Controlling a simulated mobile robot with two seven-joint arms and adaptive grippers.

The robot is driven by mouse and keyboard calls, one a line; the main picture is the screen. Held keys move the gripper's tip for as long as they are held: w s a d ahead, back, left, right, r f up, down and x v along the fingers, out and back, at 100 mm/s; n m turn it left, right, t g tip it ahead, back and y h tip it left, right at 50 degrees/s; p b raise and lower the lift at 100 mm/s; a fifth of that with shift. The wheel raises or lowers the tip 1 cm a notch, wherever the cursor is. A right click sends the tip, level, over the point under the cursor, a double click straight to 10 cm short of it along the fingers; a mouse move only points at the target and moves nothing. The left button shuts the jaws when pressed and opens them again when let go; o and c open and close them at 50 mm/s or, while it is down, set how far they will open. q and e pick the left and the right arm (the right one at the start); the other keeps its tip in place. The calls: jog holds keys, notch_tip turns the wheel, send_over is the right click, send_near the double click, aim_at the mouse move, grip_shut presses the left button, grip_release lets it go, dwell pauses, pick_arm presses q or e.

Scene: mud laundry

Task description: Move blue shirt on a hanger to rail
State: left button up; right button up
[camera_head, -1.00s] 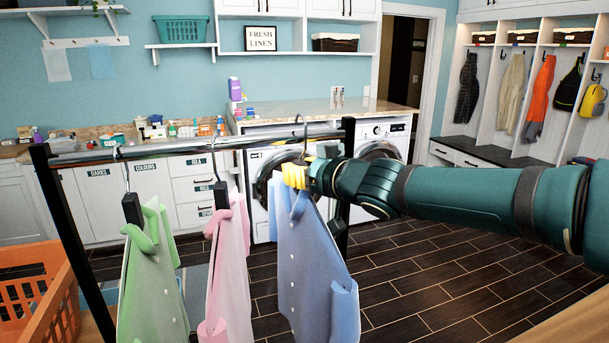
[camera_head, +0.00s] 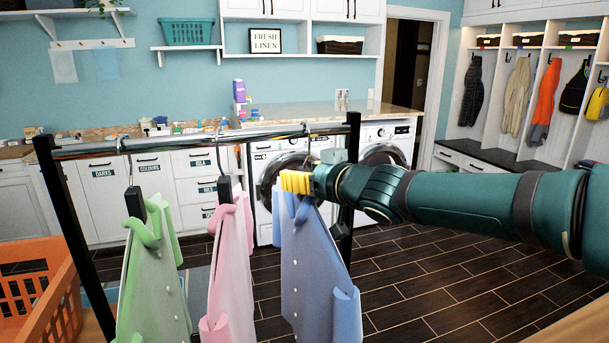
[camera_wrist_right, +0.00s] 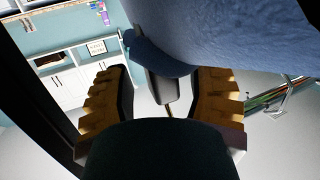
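The blue shirt (camera_head: 308,265) hangs upright at the right part of the metal rail (camera_head: 240,137), beside a pink shirt (camera_head: 232,270) and a green shirt (camera_head: 150,275). Its hanger hook (camera_head: 307,128) appears to sit over the rail. My right gripper (camera_head: 297,182) is at the hanger's neck, just above the collar. In the right wrist view, the dark hanger neck (camera_wrist_right: 162,88) stands between the yellow fingers, with a gap visible on both sides, so the fingers look open around it. The blue cloth (camera_wrist_right: 225,35) fills the top of that view. My left gripper is not in view.
The rail's black posts (camera_head: 75,235) stand left and right of the shirts. An orange basket (camera_head: 40,290) is at the lower left. Washing machines (camera_head: 275,170) stand behind the rail. The dark floor (camera_head: 430,270) is clear on the right.

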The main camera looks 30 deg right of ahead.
jog(key=v, duration=1.2)
dwell(0.6)
jog(key=shift+f, duration=0.1)
